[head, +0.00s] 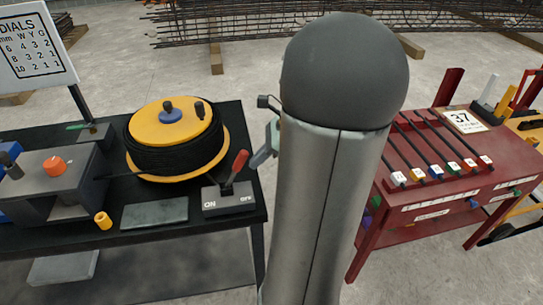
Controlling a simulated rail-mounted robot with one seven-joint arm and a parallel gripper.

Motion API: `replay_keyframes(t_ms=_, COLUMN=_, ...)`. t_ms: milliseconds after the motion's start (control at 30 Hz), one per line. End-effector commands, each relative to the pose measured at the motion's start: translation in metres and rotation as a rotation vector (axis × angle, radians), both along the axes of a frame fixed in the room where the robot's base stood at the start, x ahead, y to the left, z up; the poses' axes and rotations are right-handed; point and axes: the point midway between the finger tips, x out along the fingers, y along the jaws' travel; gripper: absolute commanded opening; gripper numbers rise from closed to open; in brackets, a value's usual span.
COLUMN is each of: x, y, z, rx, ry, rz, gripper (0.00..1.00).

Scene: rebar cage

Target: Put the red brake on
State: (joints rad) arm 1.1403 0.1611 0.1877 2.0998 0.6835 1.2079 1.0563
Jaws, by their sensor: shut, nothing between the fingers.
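The red brake is a lever with a red handle (240,164), rising from a grey base (229,203) at the right front of the black table. The base is marked ON at its left and OFF at its right. The lever leans right, toward OFF. My gripper (256,161) shows just right of the red handle, with its fingers shut and empty. Most of it is hidden behind my grey arm. I cannot tell whether the fingertips touch the handle.
A yellow reel (172,138) wound with black wire stands behind the lever. A grey machine with an orange knob (55,166) and a DIALS sign (34,45) are at left. A red table (450,190) with several rods stands at right.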

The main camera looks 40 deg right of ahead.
Motion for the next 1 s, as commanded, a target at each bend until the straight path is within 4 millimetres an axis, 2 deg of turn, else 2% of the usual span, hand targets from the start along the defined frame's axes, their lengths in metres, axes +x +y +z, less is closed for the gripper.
replay_keyframes(t_ms=1000, x=0.010, y=0.013, z=0.012, rx=-0.076, ry=0.050, rz=0.004, gripper=0.00)
